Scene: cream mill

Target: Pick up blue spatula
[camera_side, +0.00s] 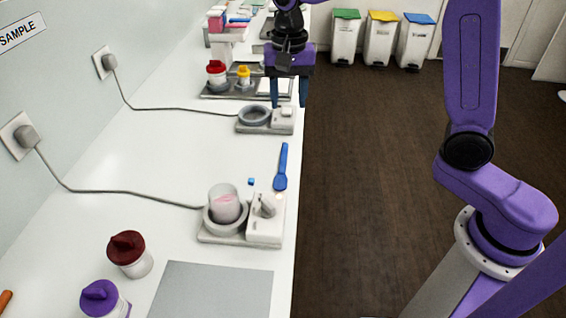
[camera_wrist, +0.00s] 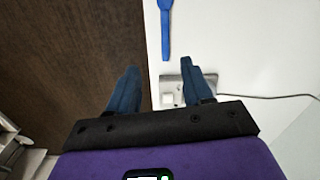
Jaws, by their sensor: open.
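The blue spatula (camera_side: 281,168) lies flat on the white bench near its right edge in the side view, its wider end toward the near device. In the wrist view part of the spatula (camera_wrist: 166,30) shows at the top, ahead of my fingertips, and its upper end is cut off. My gripper (camera_side: 288,93) hangs above the bench edge, farther back than the spatula, near the back device. Its two blue fingers are apart with nothing between them, and they also show in the wrist view (camera_wrist: 161,75).
A device with a pink-filled cup (camera_side: 226,203) stands just in front of the spatula. A similar device with an empty ring (camera_side: 255,115) stands behind it, below my gripper. A small blue cube (camera_side: 251,181) lies beside the spatula. Red-lidded (camera_side: 130,254) and purple-lidded jars (camera_side: 104,299) stand nearer.

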